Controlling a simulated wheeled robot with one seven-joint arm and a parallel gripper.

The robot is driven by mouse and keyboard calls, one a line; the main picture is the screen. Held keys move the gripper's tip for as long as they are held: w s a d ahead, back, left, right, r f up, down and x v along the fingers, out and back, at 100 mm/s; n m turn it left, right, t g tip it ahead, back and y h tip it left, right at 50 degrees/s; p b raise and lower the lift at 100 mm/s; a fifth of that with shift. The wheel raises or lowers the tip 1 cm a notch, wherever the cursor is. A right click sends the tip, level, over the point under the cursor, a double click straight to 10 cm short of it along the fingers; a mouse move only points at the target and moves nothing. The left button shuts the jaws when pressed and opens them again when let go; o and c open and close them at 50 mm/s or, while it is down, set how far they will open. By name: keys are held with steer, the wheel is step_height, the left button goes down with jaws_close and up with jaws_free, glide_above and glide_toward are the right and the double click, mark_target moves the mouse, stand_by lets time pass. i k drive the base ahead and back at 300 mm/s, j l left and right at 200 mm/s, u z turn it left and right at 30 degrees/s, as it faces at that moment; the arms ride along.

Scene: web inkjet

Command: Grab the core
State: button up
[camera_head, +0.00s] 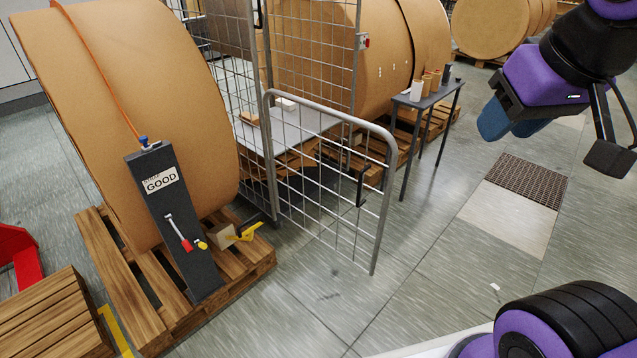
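I take the core to be one of the small upright tubes on the small grey table (424,99) in the back middle. A white tube (417,90) stands at the left, brown tubes (436,80) stand beside it, and a dark one (447,73) is behind. I cannot tell which is meant. My gripper (511,124) appears at the upper right, at the end of my purple and black arm, with short blue parts hanging below it. It is apart from the tubes, and whether its fingers are open is unclear.
A wire cage trolley (330,180) with an open gate stands left of the table. Large brown rolls (130,110) rest on wooden pallets (150,315). A grey post labelled GOOD (175,225) stands before the nearest roll. Floor between the gate and my base is mostly clear.

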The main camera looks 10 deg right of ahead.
mark_target(436, 76)
steer(key=i+l+z, duration=0.45)
steer(key=l, duration=0.15)
steer(key=i+l+z, duration=0.85)
steer(key=i, duration=0.2)
steer(key=i+l, duration=0.1)
steer(key=i, duration=0.75)
steer(key=i+l, duration=0.1)
steer(key=i, duration=0.7)
steer(key=i+j+u, duration=0.15)
steer(key=i+u, duration=0.3)
steer(key=i+j+u, duration=0.1)
steer(key=i+u, duration=0.2)
steer(key=u, duration=0.15)
steer(key=i+l+u, duration=0.1)
steer(key=i+u, duration=0.35)
steer(key=i+l+u, duration=0.25)
steer(key=u, duration=0.2)
steer(key=i, duration=0.05)
